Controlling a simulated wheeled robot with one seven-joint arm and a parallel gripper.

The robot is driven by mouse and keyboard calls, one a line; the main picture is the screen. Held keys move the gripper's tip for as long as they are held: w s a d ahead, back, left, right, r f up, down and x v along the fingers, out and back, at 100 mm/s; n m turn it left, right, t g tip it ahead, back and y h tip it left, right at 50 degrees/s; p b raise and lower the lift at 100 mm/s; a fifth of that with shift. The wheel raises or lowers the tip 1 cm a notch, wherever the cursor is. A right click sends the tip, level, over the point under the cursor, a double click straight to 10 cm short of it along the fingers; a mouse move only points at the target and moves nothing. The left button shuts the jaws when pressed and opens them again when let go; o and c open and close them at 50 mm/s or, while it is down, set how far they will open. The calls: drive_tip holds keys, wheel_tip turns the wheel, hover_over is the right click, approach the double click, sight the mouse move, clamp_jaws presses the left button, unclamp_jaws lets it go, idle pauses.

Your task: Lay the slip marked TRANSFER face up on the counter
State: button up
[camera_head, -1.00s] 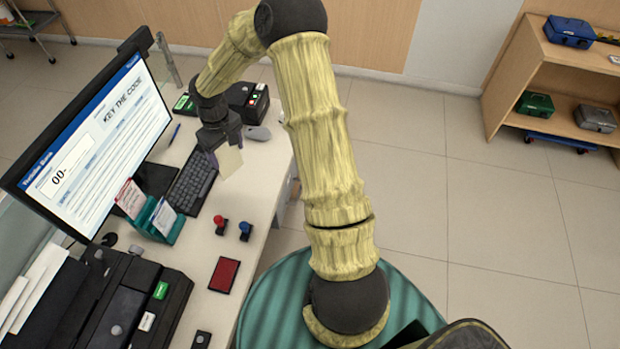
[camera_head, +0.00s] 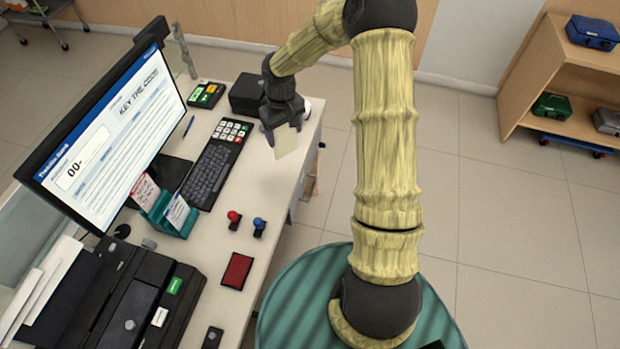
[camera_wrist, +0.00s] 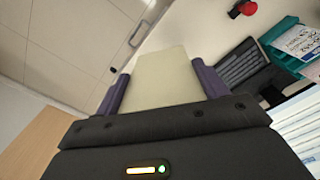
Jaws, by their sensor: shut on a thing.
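My gripper (camera_head: 281,128) is shut on a pale cream slip (camera_head: 286,142), which hangs from it near the counter's right edge. In the wrist view the slip (camera_wrist: 166,78) sits between the two purple fingers, and the side facing me shows no readable print. I cannot tell from these frames whether it is marked TRANSFER. The counter (camera_head: 215,258) is pale and lies below and to the left of the gripper. Other slips stand in a teal holder (camera_head: 160,217) in front of the monitor; their words are too small to read.
A keyboard (camera_head: 208,175), a keypad (camera_head: 232,130), red (camera_head: 234,217) and blue (camera_head: 259,224) stamps and a red pad (camera_head: 237,271) occupy the counter. A monitor (camera_head: 105,125) and a black printer (camera_head: 130,300) stand at left. Bare counter shows right of the keyboard.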

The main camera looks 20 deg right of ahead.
drive_tip(key=s+f+n+t+y+b, duration=0.3)
drive_tip(key=f+n+y+b, duration=0.15)
drive_tip(key=f, duration=0.55)
drive_tip(key=s+f+n+t+y+b, duration=0.25)
drive_tip(key=f+b, duration=0.35)
drive_tip(key=f, duration=0.4)
drive_tip(key=d+t+y+b, duration=0.1)
drive_tip(key=y+b, duration=0.1)
drive_tip(key=w+d+t+y+b, duration=0.1)
drive_tip(key=d+y+b, duration=0.1)
drive_tip(key=d+f+t+y+b, duration=0.1)
drive_tip(key=d+b, duration=0.1)
drive_tip(key=b, duration=0.1)
drive_tip(key=shift+w+d+t+y, duration=0.15)
drive_tip(key=shift+w+t+y, duration=0.2)
drive_tip(key=shift+y, duration=0.05)
drive_tip(key=shift+f, duration=0.15)
